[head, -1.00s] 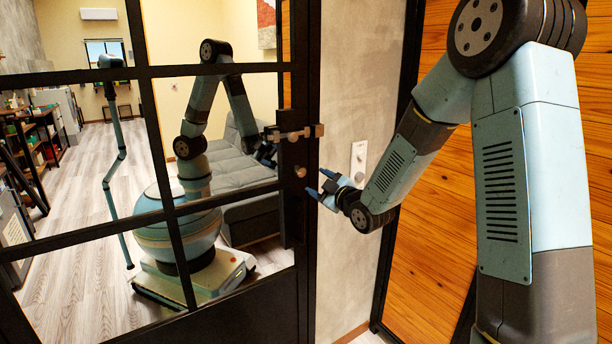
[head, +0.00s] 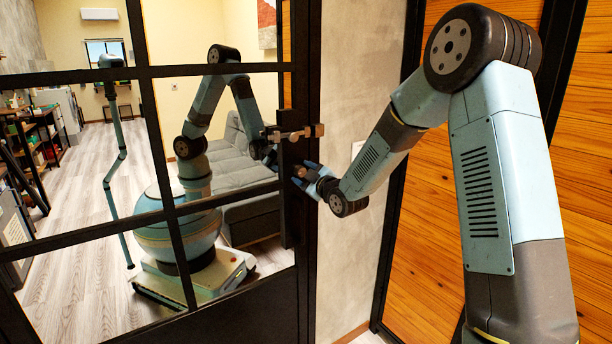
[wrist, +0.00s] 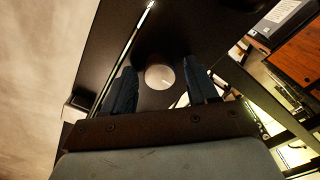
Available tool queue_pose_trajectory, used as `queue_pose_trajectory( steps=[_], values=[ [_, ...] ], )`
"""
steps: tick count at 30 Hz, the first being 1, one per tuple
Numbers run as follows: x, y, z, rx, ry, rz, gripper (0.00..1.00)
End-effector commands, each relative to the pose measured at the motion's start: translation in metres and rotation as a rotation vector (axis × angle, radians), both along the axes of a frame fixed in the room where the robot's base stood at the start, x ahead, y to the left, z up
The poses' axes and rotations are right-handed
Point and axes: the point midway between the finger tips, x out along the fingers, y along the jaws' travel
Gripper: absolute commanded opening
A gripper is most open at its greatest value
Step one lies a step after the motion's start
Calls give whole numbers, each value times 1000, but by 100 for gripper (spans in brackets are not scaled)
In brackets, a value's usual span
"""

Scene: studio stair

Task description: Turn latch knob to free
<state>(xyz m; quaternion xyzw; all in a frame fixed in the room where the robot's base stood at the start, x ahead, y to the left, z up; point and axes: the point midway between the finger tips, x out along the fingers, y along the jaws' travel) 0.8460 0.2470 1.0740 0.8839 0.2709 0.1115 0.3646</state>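The latch knob (head: 300,171) is a small round knob on the black door frame, just below a short bar with blocks at its ends (head: 295,132). In the wrist view, its pale round face (wrist: 159,76) shows between my two fingers. My gripper (head: 304,177) is at the knob, with dark blue fingers spread on either side of it. In the wrist view, a gap shows between each finger and the knob, so the gripper looks open. Whether the fingertips touch the knob at any point cannot be told.
The black-framed glass door (head: 150,72) fills the left; a robot like me appears in its panes, seemingly my reflection. A grey wall (head: 350,70) stands right of the frame. A pale wall plate (head: 357,150) is partly hidden behind my arm. Orange wood panels are at right.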

Motion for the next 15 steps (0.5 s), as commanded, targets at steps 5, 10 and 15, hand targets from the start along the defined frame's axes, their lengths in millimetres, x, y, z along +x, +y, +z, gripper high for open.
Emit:
queue_pose_trajectory(
  steps=[5, 10, 15],
  values=[
    [0, 0, 0, 0, 0, 0, 41],
    [0, -1, 0, 0, 1, -1, 24],
    [0, -1, 0, 0, 1, -1, 8]
  ],
)
